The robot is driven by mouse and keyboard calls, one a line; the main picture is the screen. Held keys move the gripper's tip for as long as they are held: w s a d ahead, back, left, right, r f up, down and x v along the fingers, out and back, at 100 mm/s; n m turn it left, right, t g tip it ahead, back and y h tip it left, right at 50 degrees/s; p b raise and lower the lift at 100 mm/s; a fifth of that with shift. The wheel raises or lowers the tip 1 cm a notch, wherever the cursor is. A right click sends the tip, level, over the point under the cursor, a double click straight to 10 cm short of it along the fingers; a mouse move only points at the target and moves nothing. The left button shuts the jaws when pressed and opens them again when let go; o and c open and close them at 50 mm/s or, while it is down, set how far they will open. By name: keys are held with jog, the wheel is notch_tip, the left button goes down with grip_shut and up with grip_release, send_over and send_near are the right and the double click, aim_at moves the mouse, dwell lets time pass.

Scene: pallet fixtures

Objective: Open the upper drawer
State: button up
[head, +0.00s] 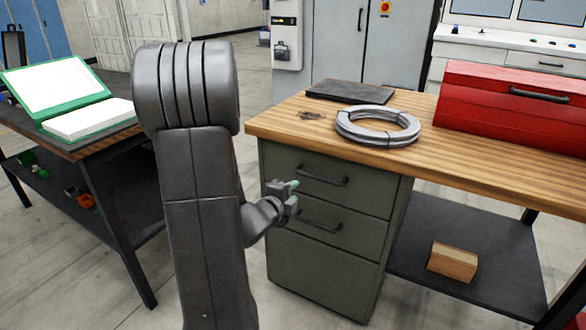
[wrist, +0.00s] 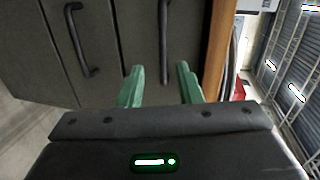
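The grey drawer cabinet stands under the wooden workbench. Its upper drawer (head: 345,192) looks closed, with a dark bar handle (head: 322,176). My gripper (head: 291,186) is just left of this handle in the head view. In the wrist view, which is turned sideways, my gripper (wrist: 160,68) has two green fingers spread apart. The upper drawer's handle (wrist: 164,40) lies between the fingertips in the picture. I cannot tell whether the fingers reach around it or stop short. The fingers look empty.
A second drawer with its own handle (head: 320,221) sits below. The wooden top (head: 285,122) holds a coil of cable (head: 378,126), a dark flat case (head: 348,91) and a red toolbox (head: 510,110). A small box (head: 453,262) lies on the lower shelf. Floor is clear left of the cabinet.

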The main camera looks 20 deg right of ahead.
aim_at(313, 177)
jog(key=shift+m+h, duration=0.4)
jog(key=shift+m, duration=0.2)
jog(key=x, duration=1.5)
jog(key=shift+s, duration=0.2)
jog(key=shift+c, duration=0.2)
grip_shut()
